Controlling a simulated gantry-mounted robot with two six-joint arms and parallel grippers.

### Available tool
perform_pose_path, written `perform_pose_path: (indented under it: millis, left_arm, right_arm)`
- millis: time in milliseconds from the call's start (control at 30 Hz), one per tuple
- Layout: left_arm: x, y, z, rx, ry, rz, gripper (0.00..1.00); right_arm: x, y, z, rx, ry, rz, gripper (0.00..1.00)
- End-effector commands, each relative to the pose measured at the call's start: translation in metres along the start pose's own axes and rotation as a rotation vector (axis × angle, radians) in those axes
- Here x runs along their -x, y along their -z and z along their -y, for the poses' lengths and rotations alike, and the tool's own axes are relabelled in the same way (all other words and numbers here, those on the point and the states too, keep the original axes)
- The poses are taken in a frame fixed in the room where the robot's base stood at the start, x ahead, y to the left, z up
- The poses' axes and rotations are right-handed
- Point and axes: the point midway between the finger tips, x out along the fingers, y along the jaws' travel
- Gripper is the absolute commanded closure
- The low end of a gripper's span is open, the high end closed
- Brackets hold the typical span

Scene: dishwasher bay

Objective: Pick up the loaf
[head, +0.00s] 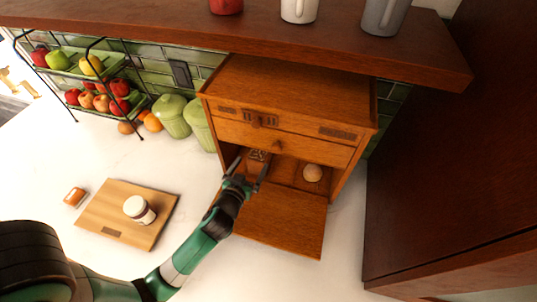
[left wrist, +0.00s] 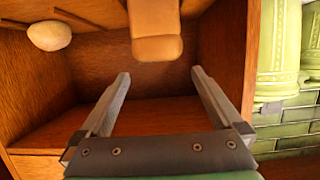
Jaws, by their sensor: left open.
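The loaf (left wrist: 156,30) is a golden-brown block with rounded edges, inside the open wooden bread box (head: 285,85). In the left wrist view its near end lies just beyond the fingertips, roughly centred between them, and its far part is cut off by the frame. In the head view the loaf is hard to make out near the gripper. My left gripper (head: 250,165) reaches into the box's lower opening; it also shows in the left wrist view (left wrist: 160,76), fingers spread with nothing between them. My right gripper is out of view.
A pale round bun (head: 312,173) sits in the box, right of my gripper. The lowered door (head: 280,220) lies in front. A cutting board (head: 110,225) with a white-lidded jar (head: 138,209), an orange item (head: 74,197), green canisters (head: 172,115) and a fruit rack (head: 90,75) stand left.

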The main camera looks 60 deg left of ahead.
Motion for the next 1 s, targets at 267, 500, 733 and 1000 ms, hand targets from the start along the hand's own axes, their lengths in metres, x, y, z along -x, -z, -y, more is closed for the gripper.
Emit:
perform_pose_path:
  millis: [267, 500, 733, 1000]
  left_arm:
    - [-0.048, 0.0, 0.0, 0.002, 0.0, -0.001, 0.0]
    - [-0.059, -0.002, -0.001, 0.002, 0.0, -0.001, 0.0]
    - [-0.097, -0.006, -0.002, 0.002, 0.0, -0.002, 0.0]
    - [-0.103, -0.005, -0.003, 0.001, -0.002, -0.002, 0.0]
  right_arm:
    - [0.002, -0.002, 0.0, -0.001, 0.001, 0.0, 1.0]
    - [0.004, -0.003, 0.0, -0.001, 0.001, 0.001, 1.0]
    - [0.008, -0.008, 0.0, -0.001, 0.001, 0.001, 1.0]
    - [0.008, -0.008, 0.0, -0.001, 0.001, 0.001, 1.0]
